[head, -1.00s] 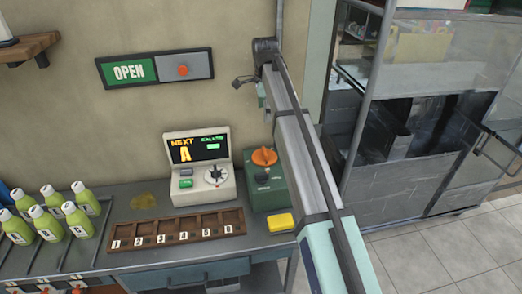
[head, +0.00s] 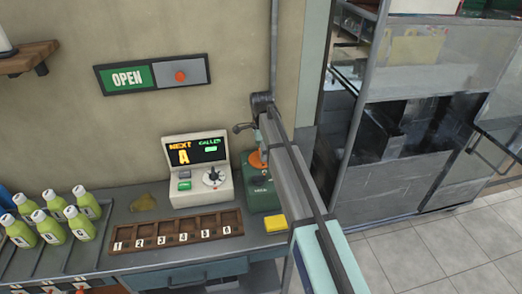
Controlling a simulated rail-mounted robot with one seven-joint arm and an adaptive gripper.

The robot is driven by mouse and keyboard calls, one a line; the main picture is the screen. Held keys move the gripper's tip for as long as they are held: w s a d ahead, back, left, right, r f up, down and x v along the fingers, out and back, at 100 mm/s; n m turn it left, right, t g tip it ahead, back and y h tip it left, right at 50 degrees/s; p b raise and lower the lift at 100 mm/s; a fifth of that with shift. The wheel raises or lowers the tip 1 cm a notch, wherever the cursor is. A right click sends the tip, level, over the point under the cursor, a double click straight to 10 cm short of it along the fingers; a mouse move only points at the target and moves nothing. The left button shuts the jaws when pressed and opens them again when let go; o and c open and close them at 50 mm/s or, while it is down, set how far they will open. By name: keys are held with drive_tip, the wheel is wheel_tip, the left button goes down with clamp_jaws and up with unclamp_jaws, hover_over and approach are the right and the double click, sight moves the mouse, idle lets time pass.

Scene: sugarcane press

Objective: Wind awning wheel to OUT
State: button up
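No part is legibly marked as the awning wheel or OUT. An orange round knob (head: 256,160) sits on a green box (head: 262,198) at the right end of the counter; my arm hides part of both. My arm rises from the lower right, in front of the box, to a dark joint near the wall. The small dark end, which looks like my gripper (head: 241,127), is left of that joint, above the knob and apart from it. It is too small to show whether its fingers are open. Nothing is visibly held.
A console (head: 198,172) with a screen stands left of the green box. A numbered wooden rack (head: 178,236), a yellow block (head: 275,223) and several green bottles (head: 53,229) are on the counter. An OPEN sign (head: 153,75) hangs above. A glass-and-metal cabinet (head: 400,150) stands right.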

drive_tip(key=shift+f, duration=0.45)
drive_tip(key=c, duration=1.1)
drive_tip(key=shift+c, duration=0.2)
